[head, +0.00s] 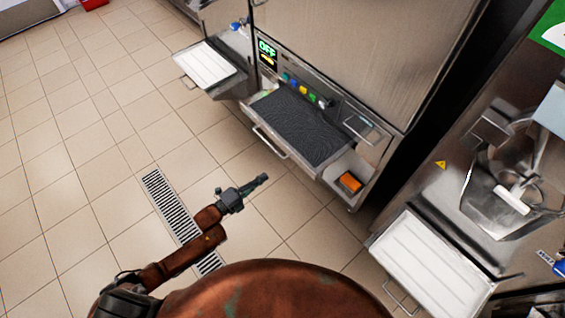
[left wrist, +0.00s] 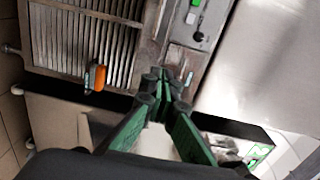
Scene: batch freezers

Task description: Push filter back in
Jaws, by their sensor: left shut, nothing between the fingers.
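The filter (head: 300,125) is a dark grey mesh panel in a metal frame. In the head view it sticks out from the lower front of the middle machine, below the control panel, with a bar handle (head: 268,141) along its front edge. My left gripper (head: 265,178) is shut and empty, in front of the machine, with a visible gap in the picture between its tip and the handle. In the left wrist view its green fingers (left wrist: 172,80) meet at the tips, near a slatted metal panel (left wrist: 75,40); I cannot tell if that is the filter. My right gripper is not in view.
An orange block (head: 350,182) sits in a small open compartment right of the filter. White trays stick out from the machines at left (head: 206,65) and right (head: 430,265). A floor drain grate (head: 170,205) lies near my left arm. Tiled floor at left is clear.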

